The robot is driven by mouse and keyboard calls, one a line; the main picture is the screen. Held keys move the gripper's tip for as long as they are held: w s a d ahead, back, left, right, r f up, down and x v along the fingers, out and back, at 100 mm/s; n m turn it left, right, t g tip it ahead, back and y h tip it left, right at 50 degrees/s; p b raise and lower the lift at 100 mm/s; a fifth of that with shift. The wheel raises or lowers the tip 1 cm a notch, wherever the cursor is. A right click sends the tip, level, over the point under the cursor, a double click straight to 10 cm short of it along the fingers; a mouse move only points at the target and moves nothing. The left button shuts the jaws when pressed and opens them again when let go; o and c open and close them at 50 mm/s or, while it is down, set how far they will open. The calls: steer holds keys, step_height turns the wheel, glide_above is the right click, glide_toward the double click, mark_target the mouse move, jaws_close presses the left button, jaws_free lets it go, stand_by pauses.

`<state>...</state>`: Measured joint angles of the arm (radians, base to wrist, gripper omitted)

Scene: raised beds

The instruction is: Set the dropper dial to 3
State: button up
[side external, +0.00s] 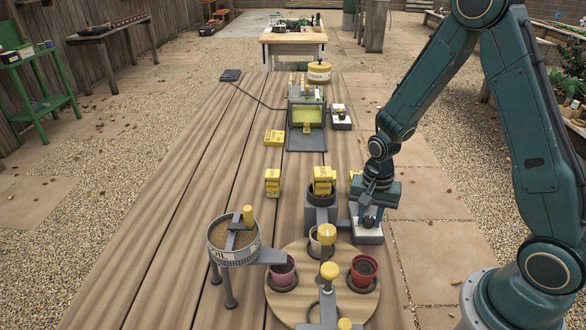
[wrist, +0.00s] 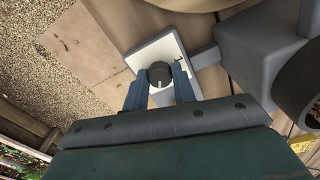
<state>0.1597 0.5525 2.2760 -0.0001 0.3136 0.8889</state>
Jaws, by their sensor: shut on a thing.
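The dropper dial is a dark round knob (wrist: 159,73) on a pale square plate (wrist: 150,54), with a light pointer line on the knob. In the side view the plate (side external: 369,238) sits at the right of the grey dropper body (side external: 318,216). My gripper (wrist: 160,84) is shut on the knob, one blue finger on each side; in the side view it points down over the dial (side external: 368,210). Small dark marks show on the plate, but the numbers are too small to read, so the dial's setting cannot be told.
A round wooden turntable (side external: 310,306) with several pots, including a red pot (side external: 364,271), stands in front of the dropper. A sieve-like drum (side external: 233,240) on legs is at the left. Yellow packets (side external: 272,182) lie nearby. The left table boards are mostly clear.

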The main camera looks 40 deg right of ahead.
mark_target(369, 219)
steer(key=o, duration=1)
steer(key=shift+r, duration=0.15)
step_height(369, 219, up, 14)
steer(key=shift+f, duration=0.2)
steer(key=shift+r, duration=0.1)
steer(key=s+a+r+n+t, duration=0.1)
steer(key=s+r+n+t, duration=0.1)
steer(key=s+r+n, duration=0.2)
steer(key=s+a+r+n+t, duration=0.1)
steer(key=s+a+r+n, duration=0.1)
steer(key=s+r+n, duration=0.2)
steer(key=s+a+r+n+t, duration=0.2)
steer(key=s+r+n, duration=0.2)
steer(key=s, duration=0.4)
steer(key=shift+a+r+t, duration=0.2)
steer(key=shift+r+t, duration=0.1)
steer(key=shift+r, duration=0.45)
